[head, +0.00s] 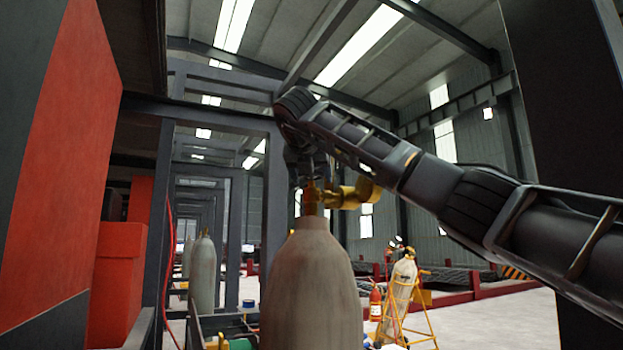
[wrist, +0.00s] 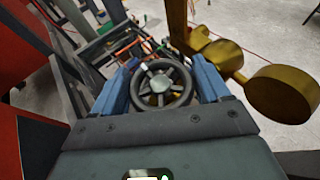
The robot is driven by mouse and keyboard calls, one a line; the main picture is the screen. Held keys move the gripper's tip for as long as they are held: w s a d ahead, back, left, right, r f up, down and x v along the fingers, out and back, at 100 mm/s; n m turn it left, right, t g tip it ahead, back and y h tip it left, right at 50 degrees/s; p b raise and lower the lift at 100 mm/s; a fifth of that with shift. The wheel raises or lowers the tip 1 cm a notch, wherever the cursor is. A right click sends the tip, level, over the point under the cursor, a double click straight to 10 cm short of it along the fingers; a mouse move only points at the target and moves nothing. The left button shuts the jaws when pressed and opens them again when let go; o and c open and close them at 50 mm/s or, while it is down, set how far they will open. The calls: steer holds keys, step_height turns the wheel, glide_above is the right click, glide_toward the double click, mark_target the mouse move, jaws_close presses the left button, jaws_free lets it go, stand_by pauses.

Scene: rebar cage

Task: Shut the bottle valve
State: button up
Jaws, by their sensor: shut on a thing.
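A tall grey gas bottle (head: 313,285) stands upright in the middle of the head view. A brass valve (head: 312,196) with a round gauge body to its right sits on top of it. In the wrist view the valve's dark spoked handwheel (wrist: 161,84) lies between the two blue fingers of my gripper (wrist: 163,88). The fingers are shut on opposite sides of the wheel's rim. The brass regulator (wrist: 225,58) is to the right of the right finger. In the head view my arm hides the handwheel and most of the gripper.
A red cabinet (head: 70,150) and dark steel posts stand close on the left. Another grey bottle (head: 203,275) stands behind. A bottle on a yellow trolley (head: 402,285) and a fire extinguisher (head: 376,304) are at the right back.

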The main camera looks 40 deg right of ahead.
stand_by(0.4)
steer(key=o, duration=1)
steer(key=shift+c, duration=0.2)
steer(key=b+v, duration=0.1)
steer(key=v, duration=0.6)
steer(key=shift+s+a+r+b, duration=0.2)
steer(key=shift+a+b, duration=0.1)
steer(key=shift+b, duration=0.1)
